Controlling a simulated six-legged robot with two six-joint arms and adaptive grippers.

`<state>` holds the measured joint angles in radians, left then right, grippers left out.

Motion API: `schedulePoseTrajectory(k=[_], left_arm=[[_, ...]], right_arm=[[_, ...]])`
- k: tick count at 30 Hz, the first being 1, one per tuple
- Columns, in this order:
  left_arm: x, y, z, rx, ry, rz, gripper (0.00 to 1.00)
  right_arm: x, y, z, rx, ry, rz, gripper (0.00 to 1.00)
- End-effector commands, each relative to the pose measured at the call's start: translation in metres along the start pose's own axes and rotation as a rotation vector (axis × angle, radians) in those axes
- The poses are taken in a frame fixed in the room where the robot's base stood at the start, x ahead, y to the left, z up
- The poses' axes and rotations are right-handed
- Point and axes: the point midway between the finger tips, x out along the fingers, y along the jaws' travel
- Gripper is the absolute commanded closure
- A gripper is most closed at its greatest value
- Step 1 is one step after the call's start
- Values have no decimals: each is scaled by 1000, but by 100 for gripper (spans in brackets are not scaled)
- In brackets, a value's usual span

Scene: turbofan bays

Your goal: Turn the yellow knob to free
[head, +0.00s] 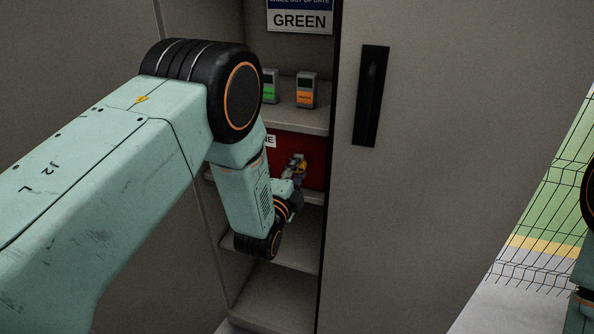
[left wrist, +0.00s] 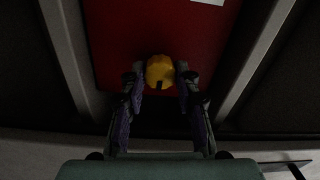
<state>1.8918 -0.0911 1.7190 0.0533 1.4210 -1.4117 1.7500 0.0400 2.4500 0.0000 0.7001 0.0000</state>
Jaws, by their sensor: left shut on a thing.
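The yellow knob (left wrist: 160,70) sits on a red panel (left wrist: 120,28) inside the cabinet. In the left wrist view a dark mark shows on the knob's lower side. My left gripper (left wrist: 160,78) has one finger on each side of the knob and is shut on it. In the head view the left arm reaches into the cabinet, and the gripper (head: 292,176) is at the knob (head: 300,163), small and partly hidden by it. Lettering that would tell the knob's setting is not readable. The right gripper is not in view.
Above the red panel, a shelf (head: 300,120) holds a device with a green label (head: 269,88) and one with an orange label (head: 306,91). A sign reading GREEN (head: 300,19) hangs above.

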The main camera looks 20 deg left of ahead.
Motion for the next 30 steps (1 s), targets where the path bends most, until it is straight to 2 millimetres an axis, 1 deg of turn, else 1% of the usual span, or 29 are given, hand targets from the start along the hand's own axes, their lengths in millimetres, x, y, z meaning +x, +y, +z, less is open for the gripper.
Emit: schedulePoseTrajectory(k=[5,6,14,24,26,30], left_arm=[[0,-1,0,1,-1,-2,100],[0,-1,0,1,-1,-2,68],[0,0,0,0,0,-1,46],[-2,0,0,-1,0,0,46],[-6,0,0,-1,0,1,46],[-25,1,0,-1,0,3,46]], right_arm=[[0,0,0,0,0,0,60],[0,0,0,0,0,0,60],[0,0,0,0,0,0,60],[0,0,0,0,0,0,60],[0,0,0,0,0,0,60],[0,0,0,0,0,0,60]])
